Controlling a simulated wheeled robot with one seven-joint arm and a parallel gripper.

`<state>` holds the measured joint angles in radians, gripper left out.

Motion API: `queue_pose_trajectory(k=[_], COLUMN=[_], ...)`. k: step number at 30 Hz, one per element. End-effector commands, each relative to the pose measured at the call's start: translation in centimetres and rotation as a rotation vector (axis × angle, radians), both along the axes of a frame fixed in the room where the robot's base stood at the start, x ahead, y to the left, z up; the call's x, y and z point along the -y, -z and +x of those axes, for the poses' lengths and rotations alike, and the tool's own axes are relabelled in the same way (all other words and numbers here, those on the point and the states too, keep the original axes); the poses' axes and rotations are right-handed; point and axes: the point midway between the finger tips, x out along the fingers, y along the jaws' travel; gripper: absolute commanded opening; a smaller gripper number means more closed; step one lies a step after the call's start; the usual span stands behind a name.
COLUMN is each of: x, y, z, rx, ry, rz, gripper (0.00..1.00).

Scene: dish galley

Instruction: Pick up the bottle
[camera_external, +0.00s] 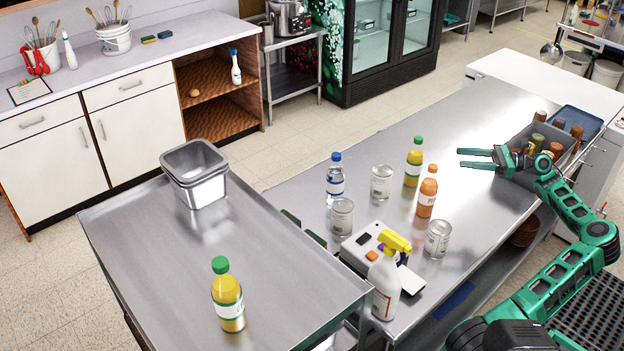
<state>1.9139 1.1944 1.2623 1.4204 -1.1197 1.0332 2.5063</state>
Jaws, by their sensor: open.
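Several bottles are in view, and I cannot tell which one the task means. A yellow bottle with a green cap (228,300) stands upright on the near left steel table. A second yellow bottle with a green cap (413,163) stands on the long steel counter. An orange bottle (427,193) stands just in front of it. A water bottle with a blue cap (335,180) stands further left on the counter. My gripper (461,158) is open and empty, above the counter to the right of these bottles, its fingers pointing left. It touches none of them.
Several cans, one a clear-looking can (381,182), stand among the bottles. A white spray bottle with a yellow head (386,285) stands at the counter's front. A grey bin (566,158) holds brown bottles behind my gripper. Steel pans (195,180) sit on the left table.

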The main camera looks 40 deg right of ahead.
Motion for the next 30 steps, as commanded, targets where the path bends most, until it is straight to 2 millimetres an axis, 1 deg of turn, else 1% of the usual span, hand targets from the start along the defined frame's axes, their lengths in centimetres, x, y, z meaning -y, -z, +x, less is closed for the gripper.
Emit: queue_pose_trajectory(k=[1, 4, 7, 10, 18, 26, 30], x=[-0.1, -0.1, -0.2, -0.8, -3.3, -4.4, -5.6], y=[1.7, 4.1, 5.5, 5.8, 5.8, 5.8, 5.9], z=[0.0, 0.1, 0.2, 0.8, 3.6, 5.0, 6.7], rx=[-0.003, -0.002, 0.0, -0.001, -0.001, 0.0, -0.001], ry=[-0.002, -0.002, -0.002, -0.004, -0.004, -0.003, -0.003], rz=[0.003, 0.001, -0.001, -0.002, -0.002, -0.003, -0.002], gripper=[0.48, 0.48, 0.48, 0.48, 0.48, 0.48, 0.48])
